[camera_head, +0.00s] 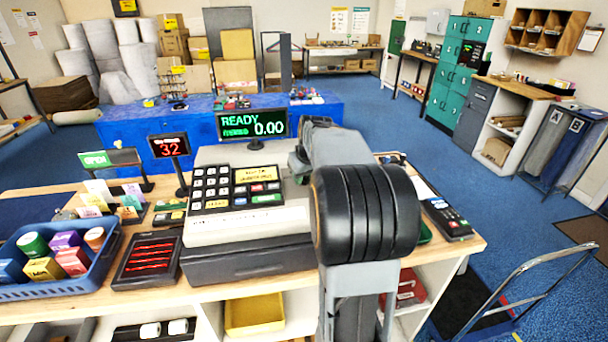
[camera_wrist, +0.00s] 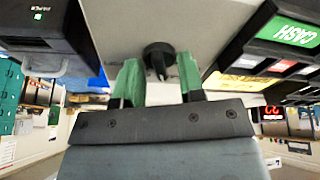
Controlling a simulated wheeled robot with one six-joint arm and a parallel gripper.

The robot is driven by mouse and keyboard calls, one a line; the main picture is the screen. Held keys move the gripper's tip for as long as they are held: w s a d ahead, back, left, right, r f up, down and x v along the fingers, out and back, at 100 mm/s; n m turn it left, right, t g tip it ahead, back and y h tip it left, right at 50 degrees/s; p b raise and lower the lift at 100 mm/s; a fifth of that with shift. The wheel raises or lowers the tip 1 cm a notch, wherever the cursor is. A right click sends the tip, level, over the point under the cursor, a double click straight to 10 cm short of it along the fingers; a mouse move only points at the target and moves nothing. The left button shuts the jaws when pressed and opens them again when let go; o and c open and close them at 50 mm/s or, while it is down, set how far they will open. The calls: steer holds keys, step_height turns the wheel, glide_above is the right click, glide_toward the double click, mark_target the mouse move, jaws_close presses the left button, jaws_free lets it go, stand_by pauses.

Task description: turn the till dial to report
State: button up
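The till (camera_head: 250,240) stands on the wooden counter, with a keypad, a yellow-labelled panel and a display reading READY 0.00. The till dial (camera_wrist: 158,58) is a round black knob with a raised bar on the till's pale face in the wrist view. In the head view it is hidden behind my arm. My gripper (camera_wrist: 159,72) is open, with one green finger on each side of the dial in the picture. A gap shows between the dial and each finger. I cannot tell how deep the fingertips reach around it. The dial's markings are not readable.
A green CASH key (camera_wrist: 297,32) is right of the dial in the wrist view. On the counter are a blue crate of small boxes (camera_head: 55,285), a black tray of red items (camera_head: 150,260), a red 32 display (camera_head: 169,146) and a card terminal (camera_head: 447,218).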

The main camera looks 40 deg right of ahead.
steer(key=shift+c, duration=0.5)
jaws_close()
steer(key=shift+m, duration=0.3)
steer(key=m, duration=0.2)
steer(key=shift+a+f+m+h, duration=0.1)
steer(key=shift+f+m+h, duration=0.05)
steer(key=shift+m+h, duration=0.2)
steer(key=m+b, duration=0.1)
steer(key=m, duration=0.3)
steer(key=shift+m+g+h, duration=0.35)
steer(key=shift+g, duration=0.05)
steer(key=m, duration=0.4)
steer(key=shift+a+m+g, duration=0.1)
steer(key=shift+m+g, duration=0.2)
steer(key=shift+f+m+g+h+b, duration=0.1)
steer(key=shift+m+g+h+b, duration=0.3)
steer(key=shift+m, duration=1.5)
